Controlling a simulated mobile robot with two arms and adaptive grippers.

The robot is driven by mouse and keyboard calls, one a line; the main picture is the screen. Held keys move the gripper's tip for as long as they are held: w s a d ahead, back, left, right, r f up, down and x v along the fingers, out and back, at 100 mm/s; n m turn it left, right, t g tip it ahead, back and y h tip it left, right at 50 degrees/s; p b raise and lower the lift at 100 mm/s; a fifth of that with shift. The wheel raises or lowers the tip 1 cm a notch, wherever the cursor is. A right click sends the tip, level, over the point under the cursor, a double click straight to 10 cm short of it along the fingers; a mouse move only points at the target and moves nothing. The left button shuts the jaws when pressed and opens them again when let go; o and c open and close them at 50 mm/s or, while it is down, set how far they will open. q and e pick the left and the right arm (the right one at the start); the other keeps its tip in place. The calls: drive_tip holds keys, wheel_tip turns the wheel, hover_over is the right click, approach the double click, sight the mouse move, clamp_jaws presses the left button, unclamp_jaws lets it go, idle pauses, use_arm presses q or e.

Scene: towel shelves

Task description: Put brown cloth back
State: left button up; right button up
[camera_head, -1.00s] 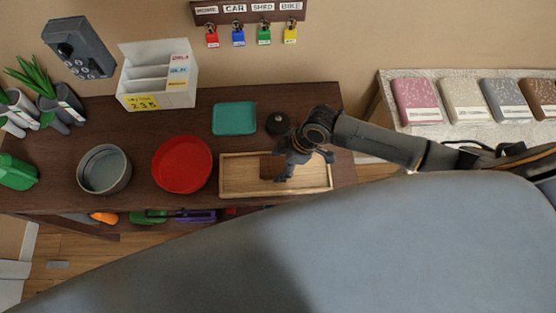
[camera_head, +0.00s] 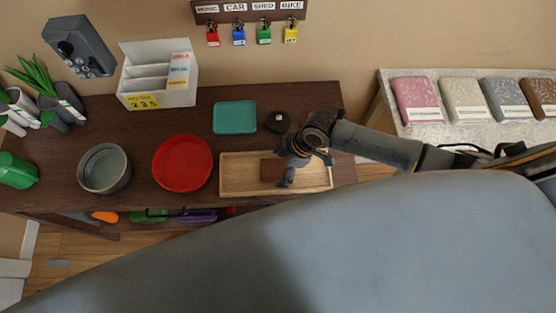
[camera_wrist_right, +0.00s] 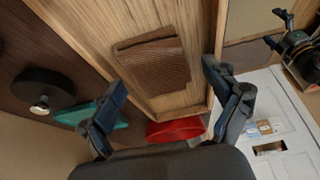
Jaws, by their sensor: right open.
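A folded brown cloth (camera_head: 272,169) lies in the wooden tray (camera_head: 232,187) on the dark table. The cloth appears apart from both fingers. My left gripper is not in view.
A red bowl (camera_head: 182,164) stands left of the tray. A teal folded item (camera_head: 234,117) and a round black object (camera_head: 278,122) lie behind it. At right, a light shelf (camera_head: 440,130) holds pink, cream, grey and brown (camera_head: 541,97) packaged items in a row.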

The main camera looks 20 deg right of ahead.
drive_tip(key=shift+r, duration=0.3)
drive_tip(key=b+v, duration=0.1)
drive_tip(key=v, duration=1.1)
drive_tip(key=shift+a+f, duration=0.1)
drive_tip(key=shift+f, duration=0.05)
